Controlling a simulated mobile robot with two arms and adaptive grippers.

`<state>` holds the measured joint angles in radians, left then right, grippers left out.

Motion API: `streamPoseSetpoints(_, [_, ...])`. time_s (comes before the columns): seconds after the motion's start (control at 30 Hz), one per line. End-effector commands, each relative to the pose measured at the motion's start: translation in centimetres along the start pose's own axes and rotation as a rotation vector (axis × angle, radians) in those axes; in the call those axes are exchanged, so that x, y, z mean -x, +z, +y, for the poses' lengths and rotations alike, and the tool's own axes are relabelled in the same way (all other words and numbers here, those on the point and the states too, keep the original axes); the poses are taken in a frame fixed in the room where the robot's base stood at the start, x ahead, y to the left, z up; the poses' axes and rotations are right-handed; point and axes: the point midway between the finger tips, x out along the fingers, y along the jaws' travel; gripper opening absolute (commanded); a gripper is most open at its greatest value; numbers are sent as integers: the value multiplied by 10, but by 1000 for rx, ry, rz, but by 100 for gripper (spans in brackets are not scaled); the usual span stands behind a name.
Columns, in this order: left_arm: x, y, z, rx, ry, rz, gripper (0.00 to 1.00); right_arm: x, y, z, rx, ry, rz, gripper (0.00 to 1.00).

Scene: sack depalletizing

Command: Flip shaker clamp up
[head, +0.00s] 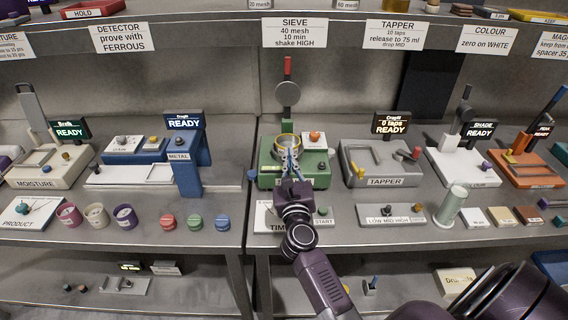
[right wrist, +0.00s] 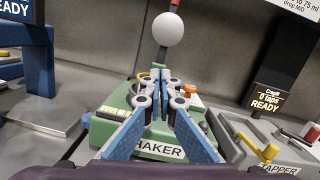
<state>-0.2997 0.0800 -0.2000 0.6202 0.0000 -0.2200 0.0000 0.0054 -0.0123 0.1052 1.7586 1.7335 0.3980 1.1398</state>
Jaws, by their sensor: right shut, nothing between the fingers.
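The green shaker (head: 316,166) stands on the bench under the SIEVE sign, and it fills the middle of the right wrist view (right wrist: 112,124). Its clamp (head: 288,93) is upright at the back, a pale round disc with a red handle above it. The disc also shows in the right wrist view (right wrist: 168,29). A yellow ring (head: 281,137) shows on top of the shaker. My right gripper (head: 290,160) is shut and empty over the shaker's front; its blue fingers (right wrist: 163,85) hide part of the top. My left gripper is not in view.
The tapper (head: 382,165) stands right of the shaker and the blue metal detector (head: 187,160) left. Red, green and blue round pieces (head: 194,222) lie front left. A sign shelf (head: 220,32) runs above.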

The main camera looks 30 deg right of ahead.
Motion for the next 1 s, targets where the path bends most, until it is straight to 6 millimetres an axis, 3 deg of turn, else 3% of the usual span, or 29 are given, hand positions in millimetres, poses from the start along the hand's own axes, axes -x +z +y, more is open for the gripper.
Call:
streamPoseSetpoints(0.2, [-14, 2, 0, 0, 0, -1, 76, 6, -9, -1, 0, 0, 1, 0])
streamPoseSetpoints(0.83, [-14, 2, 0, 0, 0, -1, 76, 7, -8, -2, 3, 1, -1, 0])
streamPoseSetpoints(1.0, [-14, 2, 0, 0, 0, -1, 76, 18, 15, 17, 144, 81, -87, 0])
